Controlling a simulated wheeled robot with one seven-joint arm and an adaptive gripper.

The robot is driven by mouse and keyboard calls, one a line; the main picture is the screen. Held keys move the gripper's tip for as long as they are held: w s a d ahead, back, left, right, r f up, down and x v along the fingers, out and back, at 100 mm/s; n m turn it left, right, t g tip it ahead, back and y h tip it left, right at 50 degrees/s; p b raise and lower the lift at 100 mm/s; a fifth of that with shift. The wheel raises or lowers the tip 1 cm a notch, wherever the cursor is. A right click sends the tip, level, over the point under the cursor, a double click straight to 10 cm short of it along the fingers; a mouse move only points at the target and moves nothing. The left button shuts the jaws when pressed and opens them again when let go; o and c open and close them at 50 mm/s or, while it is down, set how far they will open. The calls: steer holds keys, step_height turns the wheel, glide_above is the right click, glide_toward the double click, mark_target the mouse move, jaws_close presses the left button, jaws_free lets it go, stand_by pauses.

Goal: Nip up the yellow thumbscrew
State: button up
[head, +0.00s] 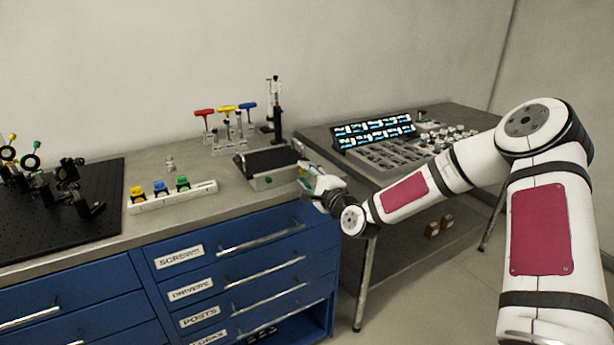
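A small yellow knob (12,137) shows on top of an optic mount at the far left edge; it may be the yellow thumbscrew, but it is too small to tell. A yellow piece (137,193) also sits at the left end of a white rack (172,198), beside a blue piece (160,187) and a green piece (183,182). My gripper (309,180) is at the bench's right end, by a black-topped instrument (268,164) and far from both yellow items. Its fingers are too small and overlapped to read.
Red, yellow and blue T-handled drivers (227,109) stand in a holder behind the instrument. A black breadboard (95,200) with several mounts fills the bench's left. A control console (395,150) stands on the right table. Blue drawers (240,262) are below.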

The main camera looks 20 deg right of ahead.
steer(key=v, duration=1.2)
steer(key=s+a+f+n+g+h+p, duration=0.2)
steer(key=s+a+n+g, duration=0.1)
steer(key=s+n+g, duration=0.6)
steer(key=s+d+r+n+g+h+p, duration=0.1)
steer(key=s+d+r+n+h, duration=0.15)
steer(key=s+r, duration=0.3)
steer(key=s+d+r+n+g+h, duration=0.1)
steer(key=s+r+n+h, duration=0.15)
steer(key=s+r, duration=0.3)
steer(key=s+a+r+n+g+y+p, duration=0.1)
steer(key=s+r+n, duration=0.1)
steer(key=s, duration=0.7)
steer(key=s+a+r+n+g+y, duration=0.1)
steer(key=s+r, duration=0.4)
steer(key=s, duration=0.5)
steer(key=shift+s+a+r+n+p, duration=0.3)
steer(key=shift+a+n, duration=0.2)
steer(key=shift+a, duration=0.3)
